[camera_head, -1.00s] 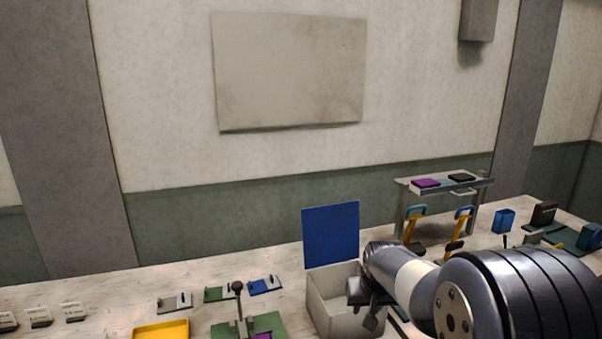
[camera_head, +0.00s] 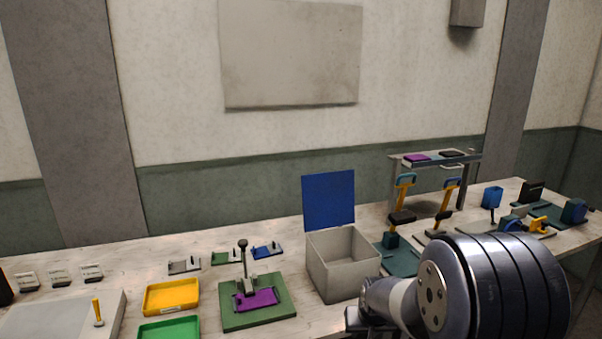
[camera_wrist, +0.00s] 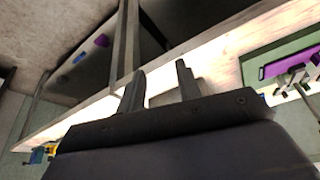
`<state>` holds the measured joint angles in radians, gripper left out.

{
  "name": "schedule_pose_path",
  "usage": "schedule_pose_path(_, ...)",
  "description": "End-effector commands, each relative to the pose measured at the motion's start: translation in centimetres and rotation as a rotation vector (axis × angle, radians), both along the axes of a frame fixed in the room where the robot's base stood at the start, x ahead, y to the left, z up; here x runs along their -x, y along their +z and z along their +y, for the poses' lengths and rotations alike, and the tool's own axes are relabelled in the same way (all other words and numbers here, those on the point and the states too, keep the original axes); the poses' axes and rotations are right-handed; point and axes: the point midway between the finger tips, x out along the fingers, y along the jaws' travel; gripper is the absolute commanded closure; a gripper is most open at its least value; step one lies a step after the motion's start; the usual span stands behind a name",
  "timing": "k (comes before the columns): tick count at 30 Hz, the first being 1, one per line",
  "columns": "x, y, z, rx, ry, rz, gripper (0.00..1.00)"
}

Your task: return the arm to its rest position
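My gripper (camera_head: 368,322) is at the bottom of the head view, in front of the open box and low in the picture. My arm comes in from the lower right. In the wrist view the two dark fingers of my gripper (camera_wrist: 160,82) stand apart with nothing between them but pale bench behind. The head view cuts off the lower part of the gripper.
A grey box (camera_head: 342,275) with a raised blue lid (camera_head: 329,200) stands beyond the gripper. A green press base (camera_head: 275,315) with a purple plate is left of it. Yellow (camera_head: 172,297) and green (camera_head: 168,330) trays lie further left. Stamping tools (camera_head: 401,205) stand right.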

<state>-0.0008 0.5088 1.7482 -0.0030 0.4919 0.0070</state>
Motion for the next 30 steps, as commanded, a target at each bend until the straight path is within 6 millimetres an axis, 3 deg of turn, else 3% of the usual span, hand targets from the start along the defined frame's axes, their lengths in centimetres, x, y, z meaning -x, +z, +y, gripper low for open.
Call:
schedule_pose_path(1, 0.3, -1.5, 0.0, 0.000, 0.000, 0.004, 0.67)
schedule_pose_path(18, 3.8, -12.1, 0.0, 0.000, 0.003, 0.004, 0.67)
schedule_pose_path(24, 4.9, -14.5, 0.0, 0.000, 0.003, 0.003, 0.67)
schedule_pose_path(30, 5.4, -15.4, 0.0, 0.001, 0.004, 0.001, 0.67)
